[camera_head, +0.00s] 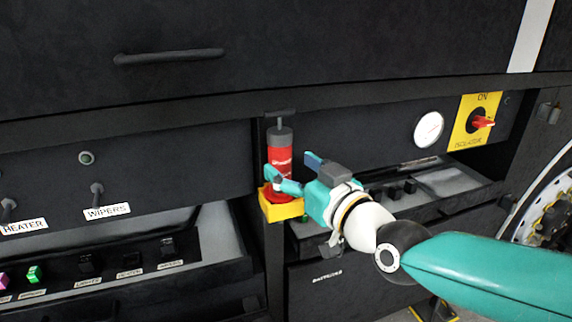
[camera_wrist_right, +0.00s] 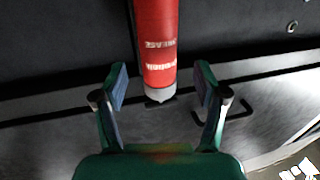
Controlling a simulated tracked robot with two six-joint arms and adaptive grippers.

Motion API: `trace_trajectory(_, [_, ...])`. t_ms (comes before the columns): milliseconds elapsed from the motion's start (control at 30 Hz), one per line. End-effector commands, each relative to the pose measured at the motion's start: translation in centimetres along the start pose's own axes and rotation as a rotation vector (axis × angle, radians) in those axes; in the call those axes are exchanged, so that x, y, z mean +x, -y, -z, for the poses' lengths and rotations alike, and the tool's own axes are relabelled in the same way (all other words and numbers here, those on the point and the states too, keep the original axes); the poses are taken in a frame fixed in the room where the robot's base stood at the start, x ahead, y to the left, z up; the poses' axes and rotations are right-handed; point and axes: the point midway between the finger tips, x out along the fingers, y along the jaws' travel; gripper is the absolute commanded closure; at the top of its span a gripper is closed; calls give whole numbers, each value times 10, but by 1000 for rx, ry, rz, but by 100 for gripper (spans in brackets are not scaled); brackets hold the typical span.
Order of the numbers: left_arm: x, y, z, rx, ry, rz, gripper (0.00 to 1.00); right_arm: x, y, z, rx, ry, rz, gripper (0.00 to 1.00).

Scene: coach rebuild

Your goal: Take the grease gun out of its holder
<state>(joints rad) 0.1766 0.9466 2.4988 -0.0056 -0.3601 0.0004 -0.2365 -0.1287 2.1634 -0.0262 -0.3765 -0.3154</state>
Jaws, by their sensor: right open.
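The grease gun (camera_head: 281,148) is a red cylinder with white lettering, a dark grey cap and a black T-handle on top. It stands upright in a yellow holder (camera_head: 281,208) on the dark panel. My right gripper (camera_head: 292,172) is open at the barrel's lower part, just above the holder, and partly covers it. In the right wrist view the red barrel (camera_wrist_right: 157,48) with its grey end shows between the two spread fingers (camera_wrist_right: 162,85), with a gap on each side. I cannot tell how deep the barrel sits between them. My left gripper is out of view.
A black bar handle (camera_head: 168,57) is on the panel above. Switches labelled heater and wipers (camera_head: 97,195) are at left. A white gauge (camera_head: 429,130) and a yellow isolator plate with a red knob (camera_head: 482,122) are at right. Open trays lie below both sides.

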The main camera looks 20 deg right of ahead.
Motion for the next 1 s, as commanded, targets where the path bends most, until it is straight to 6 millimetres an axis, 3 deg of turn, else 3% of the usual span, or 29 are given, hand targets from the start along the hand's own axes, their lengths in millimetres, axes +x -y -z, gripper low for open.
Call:
trace_trajectory(300, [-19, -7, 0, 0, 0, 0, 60, 41, -2, 6, 1, 4, 1, 28])
trace_trajectory(633, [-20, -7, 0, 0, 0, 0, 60, 47, -2, 4, 1, 1, 0, 30])
trace_trajectory(1000, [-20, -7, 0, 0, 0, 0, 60, 46, -2, 5, 1, 1, 0, 91])
